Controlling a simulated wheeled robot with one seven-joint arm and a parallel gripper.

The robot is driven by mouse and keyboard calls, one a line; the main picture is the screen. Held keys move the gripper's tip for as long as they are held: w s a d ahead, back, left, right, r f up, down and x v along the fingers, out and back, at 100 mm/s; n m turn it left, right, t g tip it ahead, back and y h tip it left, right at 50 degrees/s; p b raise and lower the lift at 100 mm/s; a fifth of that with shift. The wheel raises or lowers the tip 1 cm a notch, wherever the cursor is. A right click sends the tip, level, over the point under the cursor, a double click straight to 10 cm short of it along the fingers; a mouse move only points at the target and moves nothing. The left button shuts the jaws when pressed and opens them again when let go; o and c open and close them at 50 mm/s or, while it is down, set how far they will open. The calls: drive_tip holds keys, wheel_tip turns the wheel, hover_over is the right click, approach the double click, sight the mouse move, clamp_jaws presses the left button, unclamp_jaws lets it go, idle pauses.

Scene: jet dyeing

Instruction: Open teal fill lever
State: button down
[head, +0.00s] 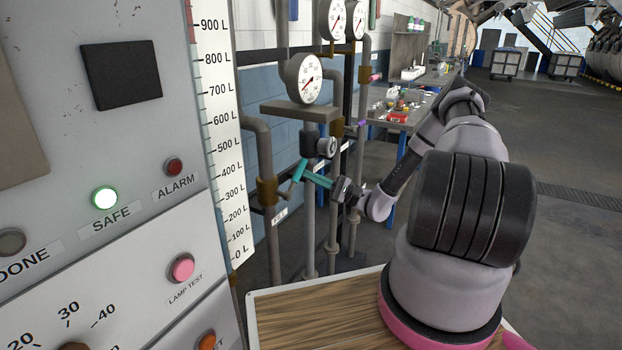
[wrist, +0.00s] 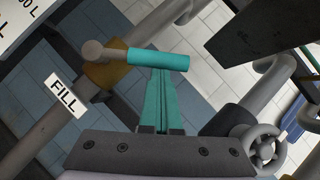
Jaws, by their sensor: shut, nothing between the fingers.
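The teal fill lever (head: 299,171) sticks out from a brass valve body (head: 266,191) on a vertical grey pipe in the head view. In the wrist view the lever's teal grip (wrist: 158,60) lies crosswise at top centre, on a grey stem leading left to the brass fitting (wrist: 104,73). A white FILL label (wrist: 65,95) is beside it. My gripper (head: 311,176) is shut and empty, its teal fingers pointing at the lever. In the wrist view the fingertips (wrist: 160,72) meet the lower edge of the grip; whether they touch it I cannot tell.
A control panel (head: 105,120) with a lit SAFE lamp and a litre scale (head: 222,130) stands at left. Gauges (head: 303,78) and more pipes are close behind my gripper. A wooden-topped surface (head: 315,318) lies below. Open floor (head: 565,150) is at right.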

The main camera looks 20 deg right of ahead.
drive_tip(key=shift+r+n, duration=0.25)
drive_tip(key=shift+n, duration=0.05)
drive_tip(key=shift+s+a+r+n+g+h, duration=0.65)
drive_tip(key=shift+r+n+g, duration=0.2)
drive_tip(key=shift+n, duration=0.85)
drive_tip(key=shift+s+a+r+n+g+h, duration=0.7)
drive_tip(key=shift+r+n, duration=0.3)
drive_tip(key=shift+n, duration=0.7)
drive_tip(key=shift+s+a+r+n+g+h, duration=0.6)
drive_tip(key=shift+r+n+g, duration=0.3)
drive_tip(key=shift+n, duration=0.8)
drive_tip(key=shift+s+a, duration=0.1)
